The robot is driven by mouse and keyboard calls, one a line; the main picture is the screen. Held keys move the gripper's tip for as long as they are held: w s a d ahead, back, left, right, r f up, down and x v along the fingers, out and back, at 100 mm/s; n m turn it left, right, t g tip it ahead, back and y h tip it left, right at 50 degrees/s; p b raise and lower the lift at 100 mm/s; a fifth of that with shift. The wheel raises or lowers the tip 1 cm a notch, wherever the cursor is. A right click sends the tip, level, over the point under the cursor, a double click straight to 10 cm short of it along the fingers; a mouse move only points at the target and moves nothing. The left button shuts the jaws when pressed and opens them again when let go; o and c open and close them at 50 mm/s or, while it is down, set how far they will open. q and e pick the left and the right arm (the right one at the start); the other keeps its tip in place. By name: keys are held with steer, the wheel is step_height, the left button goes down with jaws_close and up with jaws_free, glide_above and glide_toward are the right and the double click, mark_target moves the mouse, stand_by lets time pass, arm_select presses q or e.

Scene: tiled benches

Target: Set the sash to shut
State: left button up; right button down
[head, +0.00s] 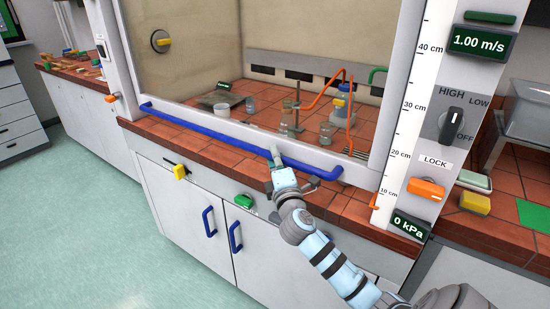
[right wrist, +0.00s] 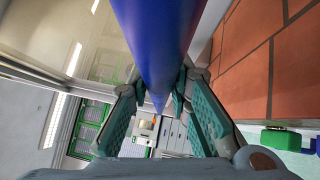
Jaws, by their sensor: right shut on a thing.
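The fume hood sash (head: 190,60) is a clear pane in a pale frame. A long blue handle bar (head: 210,128) runs along its lower edge, which sits between the 10 cm and 20 cm marks of the side scale, above the tiled bench. My right gripper (head: 277,158) is at the bar, right of its middle. In the right wrist view the blue bar (right wrist: 160,45) passes between the green-padded fingers (right wrist: 160,105), which are shut on it. My left gripper is not in view.
Inside the hood stand glassware, a stand with an orange tube (head: 348,105) and a blue-capped bottle (head: 343,90). The right post carries a HIGH/LOW/OFF knob (head: 455,122) and an orange LOCK switch (head: 426,189). Cupboards with blue handles (head: 209,221) are below.

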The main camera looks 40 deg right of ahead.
step_height(320, 180, down, 3)
steer(key=shift+b, duration=0.65)
steer(key=shift+r, duration=0.25)
steer(key=c, duration=1.5)
jaws_free()
steer(key=shift+o, duration=0.2)
steer(key=shift+s, duration=0.1)
steer(key=v, duration=1.1)
steer(key=shift+s+a, duration=0.15)
steer(key=shift+s, duration=0.25)
